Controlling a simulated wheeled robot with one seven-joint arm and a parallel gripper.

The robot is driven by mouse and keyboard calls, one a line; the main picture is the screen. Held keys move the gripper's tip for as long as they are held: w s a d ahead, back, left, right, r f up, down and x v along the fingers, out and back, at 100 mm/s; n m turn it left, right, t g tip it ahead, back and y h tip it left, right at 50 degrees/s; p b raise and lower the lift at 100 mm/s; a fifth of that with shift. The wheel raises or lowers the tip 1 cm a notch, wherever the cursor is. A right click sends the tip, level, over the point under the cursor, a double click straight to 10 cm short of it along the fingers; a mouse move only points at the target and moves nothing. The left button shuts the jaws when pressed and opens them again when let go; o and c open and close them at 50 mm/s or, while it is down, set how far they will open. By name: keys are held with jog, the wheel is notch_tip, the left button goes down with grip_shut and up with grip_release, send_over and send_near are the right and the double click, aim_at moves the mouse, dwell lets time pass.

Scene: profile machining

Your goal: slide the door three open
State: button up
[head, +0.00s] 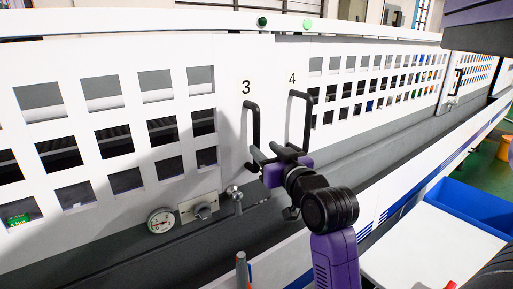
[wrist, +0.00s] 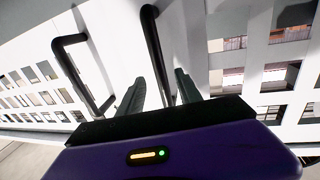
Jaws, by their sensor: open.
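Door three (head: 228,75) is a white sliding panel with square windows, marked "3" near its right edge. Its black bar handle (head: 256,122) stands upright below the number; it also shows in the wrist view (wrist: 152,35). My gripper (head: 264,150) is open at the lower end of this handle. In the wrist view, the handle bar runs between the two fingers (wrist: 161,78), with a visible gap on each side. Whether the fingers touch the bar lower down is hidden by the gripper body.
Door four (head: 340,65) adjoins on the right, its handle (head: 308,115) close beside my gripper; that handle also shows in the wrist view (wrist: 78,70). A round gauge (head: 161,220) and a knob (head: 203,212) sit below door three. A blue bin (head: 470,208) stands at the right.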

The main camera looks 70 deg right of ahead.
aim_at(258, 143)
jog(key=shift+w+d+f+b, duration=0.2)
jog(key=shift+w+d+b, duration=0.1)
jog(key=shift+b, duration=0.1)
jog(key=x, duration=0.1)
jog(key=p+x, duration=0.1)
jog(key=x, duration=0.1)
jog(key=shift+w+d+r, duration=0.25)
jog(key=shift+w+d, duration=0.5)
jog(key=shift+c, duration=0.3)
grip_shut()
jog(key=shift+f, duration=0.1)
